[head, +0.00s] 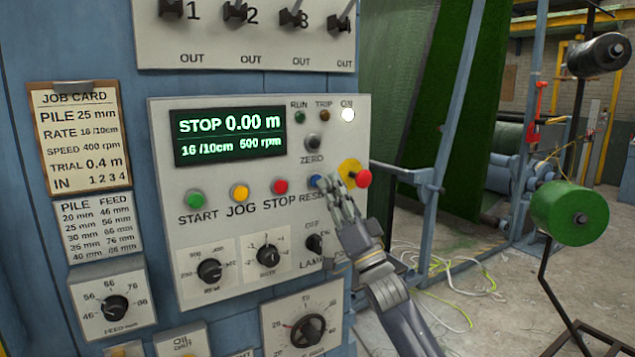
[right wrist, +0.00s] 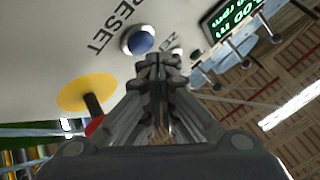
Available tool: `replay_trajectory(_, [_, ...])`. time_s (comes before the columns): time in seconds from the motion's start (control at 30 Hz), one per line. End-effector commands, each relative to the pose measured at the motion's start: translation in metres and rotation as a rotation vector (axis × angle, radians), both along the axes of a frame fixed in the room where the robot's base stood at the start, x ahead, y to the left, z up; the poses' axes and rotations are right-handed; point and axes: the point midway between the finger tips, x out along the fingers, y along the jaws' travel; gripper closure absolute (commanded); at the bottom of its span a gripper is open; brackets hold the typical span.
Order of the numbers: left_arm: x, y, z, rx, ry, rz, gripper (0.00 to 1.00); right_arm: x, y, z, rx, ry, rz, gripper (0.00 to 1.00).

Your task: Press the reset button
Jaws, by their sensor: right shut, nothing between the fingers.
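The blue reset button (head: 315,181) is on the white control panel (head: 222,208), right of the red STOP button (head: 280,186), its RESET label partly hidden by my right gripper. My right gripper (head: 333,184) is shut and empty, with its fingertips close beside the button. In the right wrist view, the blue button (right wrist: 140,42) with its pale ring sits just beyond the shut fingertips (right wrist: 157,60). I cannot tell whether they touch it. My left gripper is not in view.
A red emergency knob (head: 363,178) on a yellow plate sticks out just right of my fingertips. The panel display (head: 229,136) reads STOP 0.00 m. The green START button (head: 195,200) and yellow JOG button (head: 239,193) are left. A green roll (head: 568,212) stands at right.

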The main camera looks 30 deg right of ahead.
Motion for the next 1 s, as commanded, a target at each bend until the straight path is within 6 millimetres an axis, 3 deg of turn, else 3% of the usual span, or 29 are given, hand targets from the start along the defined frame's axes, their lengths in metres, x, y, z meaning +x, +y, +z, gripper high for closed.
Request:
replay_trajectory(0.53, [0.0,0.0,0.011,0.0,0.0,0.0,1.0,-0.045,-0.004,0.0,-0.001,0.001,0.0,1.0])
replay_trajectory(1.0, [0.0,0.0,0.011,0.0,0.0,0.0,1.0,-0.05,-0.004,0.0,0.0,0.0,0.0,1.0])
